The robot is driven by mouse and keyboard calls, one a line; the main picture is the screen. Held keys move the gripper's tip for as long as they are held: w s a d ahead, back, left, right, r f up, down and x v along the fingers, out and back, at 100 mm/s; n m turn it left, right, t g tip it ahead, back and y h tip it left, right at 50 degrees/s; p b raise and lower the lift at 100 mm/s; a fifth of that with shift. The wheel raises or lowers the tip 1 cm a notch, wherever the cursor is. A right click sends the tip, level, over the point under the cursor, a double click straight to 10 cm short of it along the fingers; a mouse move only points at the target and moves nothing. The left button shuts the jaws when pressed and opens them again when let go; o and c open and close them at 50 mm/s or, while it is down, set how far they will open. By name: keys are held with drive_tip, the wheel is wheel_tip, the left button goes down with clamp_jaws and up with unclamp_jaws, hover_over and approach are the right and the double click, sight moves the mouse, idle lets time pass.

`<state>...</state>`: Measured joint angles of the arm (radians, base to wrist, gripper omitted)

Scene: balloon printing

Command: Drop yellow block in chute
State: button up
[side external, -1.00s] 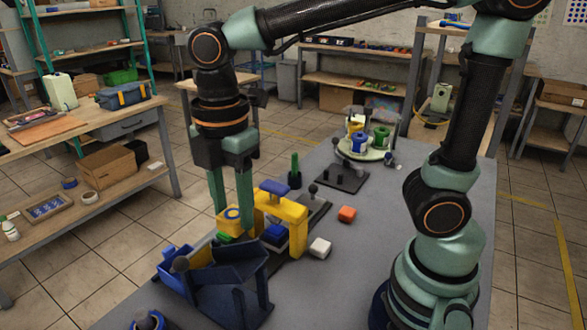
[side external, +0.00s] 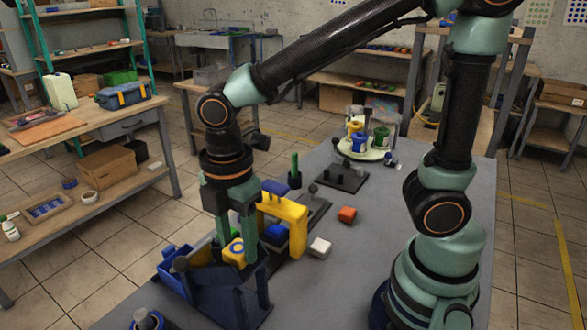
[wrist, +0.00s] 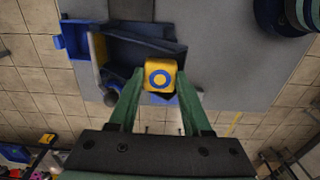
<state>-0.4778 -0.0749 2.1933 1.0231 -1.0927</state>
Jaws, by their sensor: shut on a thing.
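A yellow block (side external: 235,252) with a blue ring on its face is held between the green fingers of my gripper (side external: 237,241). The wrist view shows the same yellow block (wrist: 160,75) between the fingertips (wrist: 160,92). The dark blue chute (side external: 225,294) stands at the near left end of the table. In the side view the block is by the chute's back edge, at about its upper rim. In the wrist view the chute (wrist: 125,50) lies just beyond and left of the block. I cannot tell whether the block touches it.
A round tray (side external: 352,150) with spools stands at the back.

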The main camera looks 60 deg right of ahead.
drive_tip(key=o, duration=1.2)
wheel_tip(320, 180, up, 12)
idle(0.4)
drive_tip(key=d+f+m+t, duration=0.4)
drive_tip(key=d+m, duration=1)
drive_tip(key=m, duration=0.4)
drive_tip(key=shift+w+d+t, duration=0.25)
drive_tip(key=shift+t, duration=0.55)
